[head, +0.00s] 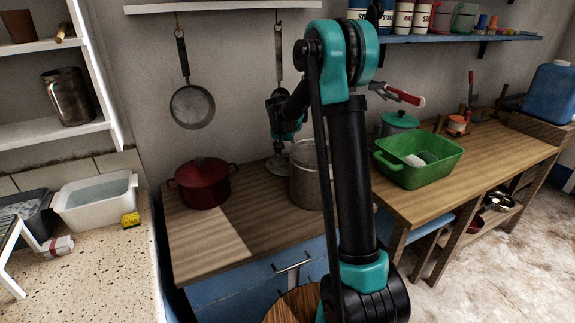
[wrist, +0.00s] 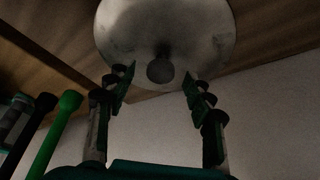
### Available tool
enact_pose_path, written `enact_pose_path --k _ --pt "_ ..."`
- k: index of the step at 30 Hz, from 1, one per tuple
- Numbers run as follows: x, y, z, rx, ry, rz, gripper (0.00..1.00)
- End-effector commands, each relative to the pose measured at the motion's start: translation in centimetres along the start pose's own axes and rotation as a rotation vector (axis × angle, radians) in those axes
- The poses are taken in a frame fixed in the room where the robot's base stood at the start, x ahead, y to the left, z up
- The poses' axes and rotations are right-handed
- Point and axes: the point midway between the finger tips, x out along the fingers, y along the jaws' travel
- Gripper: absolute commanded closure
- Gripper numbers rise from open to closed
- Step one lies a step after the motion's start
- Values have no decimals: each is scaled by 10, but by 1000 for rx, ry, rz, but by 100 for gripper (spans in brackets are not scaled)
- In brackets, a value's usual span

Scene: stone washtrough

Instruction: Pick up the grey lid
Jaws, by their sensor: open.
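The grey lid (wrist: 125,35) fills the top middle of the wrist view, a round pale metal disc with a dark knob (wrist: 160,71) facing me. It lies on the brown wooden counter. My gripper (wrist: 159,80) is open, with one finger on each side of the knob and a gap to it on both sides. In the head view the lid (head: 276,170) shows small and partly hidden, left of a tall grey pot (head: 304,184). My gripper (head: 279,146) is just above it there, small and dark. I cannot tell whether the fingers touch the lid.
A dark red lidded pot (head: 203,183) stands to the left on the counter (head: 205,235). A pan (head: 192,106) hangs on the wall behind. A green basin (head: 418,177) and a teal-lidded pot (head: 398,122) stand on the right table. The counter's front left is clear.

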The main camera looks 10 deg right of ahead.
Motion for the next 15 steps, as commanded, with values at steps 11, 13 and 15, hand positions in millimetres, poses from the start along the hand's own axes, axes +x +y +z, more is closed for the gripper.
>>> enact_pose_path --k 11,13,15 --pt "5 0 1 -1 0 0 61" --pt "5 0 1 -1 0 0 70" --pt "5 0 1 -1 0 0 78"
